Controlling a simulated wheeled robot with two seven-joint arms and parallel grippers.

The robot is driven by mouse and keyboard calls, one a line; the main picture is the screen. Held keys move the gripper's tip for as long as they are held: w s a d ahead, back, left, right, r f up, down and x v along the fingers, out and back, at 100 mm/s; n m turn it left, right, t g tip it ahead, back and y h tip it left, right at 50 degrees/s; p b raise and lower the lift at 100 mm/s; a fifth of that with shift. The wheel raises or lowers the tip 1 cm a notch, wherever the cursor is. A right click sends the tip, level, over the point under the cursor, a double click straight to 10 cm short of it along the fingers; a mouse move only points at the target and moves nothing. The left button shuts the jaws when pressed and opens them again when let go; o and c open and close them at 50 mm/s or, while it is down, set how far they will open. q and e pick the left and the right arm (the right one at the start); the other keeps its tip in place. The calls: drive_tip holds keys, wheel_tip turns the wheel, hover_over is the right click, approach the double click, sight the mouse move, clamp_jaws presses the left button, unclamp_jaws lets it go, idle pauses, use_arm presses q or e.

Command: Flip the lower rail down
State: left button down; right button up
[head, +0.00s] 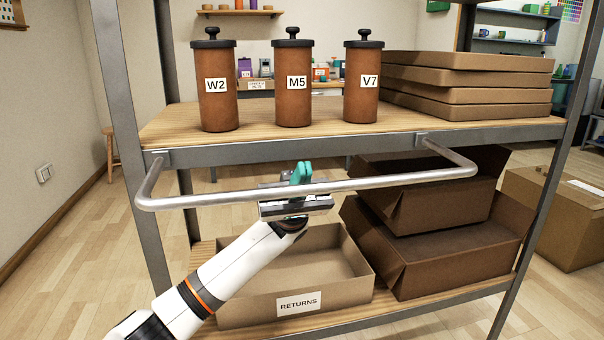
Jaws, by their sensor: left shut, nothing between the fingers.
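The lower rail (386,181) is a silver metal bar bent at both ends. It is joined to the front edge of the shelf by two brackets and stands out from the shelf towards me. My left gripper (301,172) is at the middle of the rail, with its body below the bar. Its teal fingertips are together and empty, showing past the bar on the shelf side. The bar crosses in front of part of the gripper. I cannot tell whether they touch. My right gripper is not in view.
Three brown canisters, W2 (215,105), M5 (294,103) and V7 (361,102), stand on the upper shelf beside stacked flat boxes (465,95). Below are an open RETURNS box (254,310) and two stacked brown boxes (455,262). Metal posts (130,140) frame the shelf.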

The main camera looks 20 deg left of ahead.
use_arm(q)
drive_tip(key=p+v, duration=0.1)
drive_tip(key=v, duration=1.1)
idle(0.5)
